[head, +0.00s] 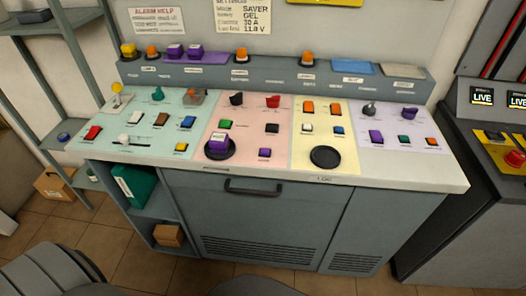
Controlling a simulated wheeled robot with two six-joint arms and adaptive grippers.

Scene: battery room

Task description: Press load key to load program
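A grey control console (385,176) stands ahead, its sloped top split into mint, pink, yellow and lilac panels with many coloured keys. I cannot tell which key is the load key; most labels are too small to read. On the pink panel a purple block (218,141) sits on a black round pad (219,155). A green key (226,124) and a small purple key (265,153) are near it. The yellow panel has another black round pad (325,157), bare, with orange, white and blue keys above it. Neither of my grippers is in view.
The console's back ledge (275,78) carries orange and purple blocks (175,52) and flat blue and grey pads. A drawer handle (253,188) juts from the front. Shelving stands at left; a second console with a red button (514,158) stands at right.

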